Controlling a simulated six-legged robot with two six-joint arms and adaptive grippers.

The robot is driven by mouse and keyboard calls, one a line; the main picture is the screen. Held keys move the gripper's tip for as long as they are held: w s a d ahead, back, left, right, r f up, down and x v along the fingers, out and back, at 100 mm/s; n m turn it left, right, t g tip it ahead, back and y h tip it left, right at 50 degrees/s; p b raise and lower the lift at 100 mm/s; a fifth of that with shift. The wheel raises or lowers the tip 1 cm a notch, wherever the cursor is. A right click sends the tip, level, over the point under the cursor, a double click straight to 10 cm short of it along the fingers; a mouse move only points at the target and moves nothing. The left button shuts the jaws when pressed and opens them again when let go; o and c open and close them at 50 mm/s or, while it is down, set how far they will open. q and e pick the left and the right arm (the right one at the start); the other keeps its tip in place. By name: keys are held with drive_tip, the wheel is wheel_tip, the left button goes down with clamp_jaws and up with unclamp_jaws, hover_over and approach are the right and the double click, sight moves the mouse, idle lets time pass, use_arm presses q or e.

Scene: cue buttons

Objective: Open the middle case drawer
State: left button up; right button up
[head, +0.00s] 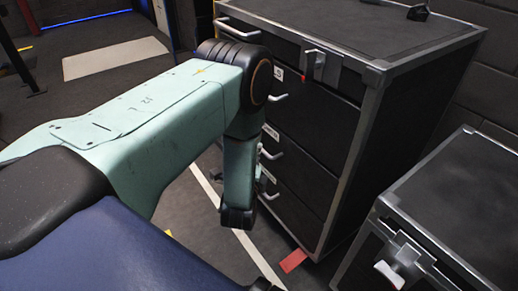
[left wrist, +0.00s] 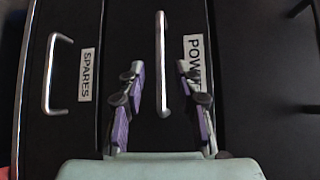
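The dark drawer case (head: 314,119) stands right of centre in the head view, with several handled drawers in its front. In the left wrist view, the middle drawer handle (left wrist: 161,35), a bright metal bar, is on the drawer with a partly hidden label starting "POW" (left wrist: 193,62). My left gripper (left wrist: 159,72) is open, with one purple-padded finger on each side of this bar and a visible gap on both sides. In the head view my left arm hides most of the gripper. The drawer fronts look shut. My right gripper is not in view.
The SPARES drawer handle (left wrist: 53,75) is left of the gripper in the wrist view. A metal latch (head: 320,62) sits at the case's upper front. A second case (head: 455,200) stands at the right. A red marker (head: 293,261) lies on the floor by the case.

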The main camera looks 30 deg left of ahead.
use_arm(q)
drive_tip(key=b+x, duration=0.1)
drive_tip(key=x, duration=0.3)
drive_tip(key=shift+w+a+b, duration=0.15)
drive_tip(key=shift+w+b, duration=0.15)
drive_tip(key=shift+w, duration=0.1)
clamp_jaws()
idle(0.5)
